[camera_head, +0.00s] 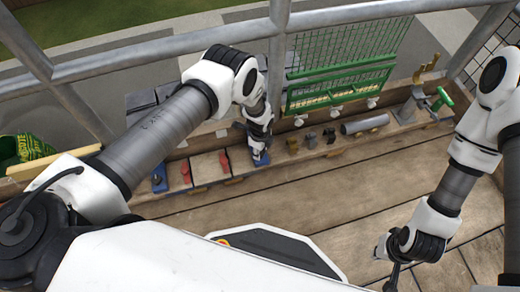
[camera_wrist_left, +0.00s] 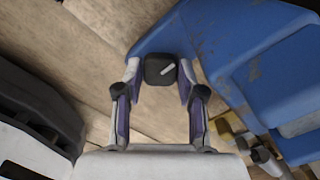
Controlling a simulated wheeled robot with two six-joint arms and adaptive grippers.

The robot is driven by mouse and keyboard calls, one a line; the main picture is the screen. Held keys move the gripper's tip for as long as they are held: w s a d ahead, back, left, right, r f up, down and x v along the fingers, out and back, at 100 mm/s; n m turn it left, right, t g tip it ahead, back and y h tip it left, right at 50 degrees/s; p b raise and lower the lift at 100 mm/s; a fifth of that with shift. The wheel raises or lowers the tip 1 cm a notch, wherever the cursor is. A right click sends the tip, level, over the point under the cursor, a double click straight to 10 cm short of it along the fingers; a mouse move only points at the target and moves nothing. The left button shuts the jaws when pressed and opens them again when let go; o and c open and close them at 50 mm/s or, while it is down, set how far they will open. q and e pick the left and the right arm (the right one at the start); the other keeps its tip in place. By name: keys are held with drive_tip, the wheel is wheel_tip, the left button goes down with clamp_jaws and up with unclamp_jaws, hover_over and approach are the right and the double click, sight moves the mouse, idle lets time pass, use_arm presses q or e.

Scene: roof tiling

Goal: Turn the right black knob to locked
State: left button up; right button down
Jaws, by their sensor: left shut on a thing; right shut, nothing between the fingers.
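A black knob (camera_wrist_left: 159,70) with a short white mark shows between my left fingertips in the left wrist view. It sits on a blue block (camera_wrist_left: 145,42); the mark slants up to the right. In the head view my left gripper (camera_head: 261,148) points down at this blue block (camera_head: 261,159), and the knob is hidden there. My left gripper (camera_wrist_left: 159,82) is shut on the black knob. My right gripper (camera_head: 392,278) is shut and empty, low over the wooden deck at the right. Another blue piece (camera_head: 158,179) stands at the left end of the row.
Two red handles (camera_head: 186,172) (camera_head: 224,161) stand left of my left gripper on the wooden ledge. Several small dark and brown pieces (camera_head: 310,141), a grey cylinder (camera_head: 365,124) and a green handle (camera_head: 441,99) lie to the right. A metal railing (camera_head: 180,48) runs behind. The plank deck (camera_head: 310,205) is mostly clear.

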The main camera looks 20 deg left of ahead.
use_arm(q)
drive_tip(key=o, duration=1.1)
drive_tip(key=shift+o, duration=0.2)
wheel_tip(320, 180, up, 12)
